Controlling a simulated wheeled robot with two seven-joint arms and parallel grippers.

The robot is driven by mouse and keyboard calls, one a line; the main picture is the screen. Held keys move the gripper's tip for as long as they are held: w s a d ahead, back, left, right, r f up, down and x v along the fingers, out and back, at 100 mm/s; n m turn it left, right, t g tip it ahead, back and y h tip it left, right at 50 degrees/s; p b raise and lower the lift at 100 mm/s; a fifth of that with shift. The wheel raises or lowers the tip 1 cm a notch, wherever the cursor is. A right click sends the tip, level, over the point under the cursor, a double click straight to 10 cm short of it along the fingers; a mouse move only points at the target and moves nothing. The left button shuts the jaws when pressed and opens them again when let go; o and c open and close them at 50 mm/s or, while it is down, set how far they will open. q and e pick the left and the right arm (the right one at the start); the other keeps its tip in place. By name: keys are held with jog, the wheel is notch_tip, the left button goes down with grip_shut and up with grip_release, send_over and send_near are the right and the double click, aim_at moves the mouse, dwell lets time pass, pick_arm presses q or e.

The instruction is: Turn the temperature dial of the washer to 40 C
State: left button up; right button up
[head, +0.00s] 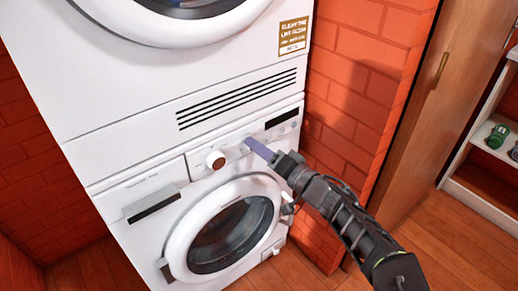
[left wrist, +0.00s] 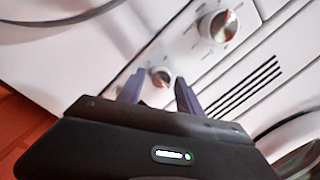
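The white washer (head: 140,185) is the lower machine of a stack. Its control panel has a large round dial (head: 215,160) with a brownish face, also in the left wrist view (left wrist: 219,27), and a smaller dial (left wrist: 160,76) to its right in the head view. The markings are too small to read, so I cannot tell which is labelled for temperature. My left gripper (head: 249,145) is at the smaller dial, which it partly hides in the head view. In the left wrist view its purple fingers (left wrist: 160,80) are apart, with the smaller dial between their tips; contact is unclear. My right gripper is out of view.
A second white machine (head: 110,60) with a slatted vent (head: 237,98) stands on top. The washer's round door (head: 222,235) is shut below the panel. A brick wall (head: 355,80), wooden door (head: 420,110) and shelf (head: 480,205) are to the right.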

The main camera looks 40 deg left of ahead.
pick_arm(q)
grip_shut()
dwell(0.5)
jog(key=shift+s+a+f+m+t+p, duration=0.1)
jog(key=shift+m+t+p, duration=0.35)
jog(key=shift+m+p, duration=3.35)
jog(key=shift+s+d+f+m+t+p, duration=0.1)
jog(key=shift+m+t+p, duration=0.4)
jog(key=shift+m+p, duration=3.25)
jog(key=shift+s+a+f+m+t+p, duration=0.1)
jog(key=shift+m+t+p, duration=0.35)
jog(key=shift+m+p, duration=3.3)
jog(key=m+b, duration=0.2)
jog(key=m, duration=0.1)
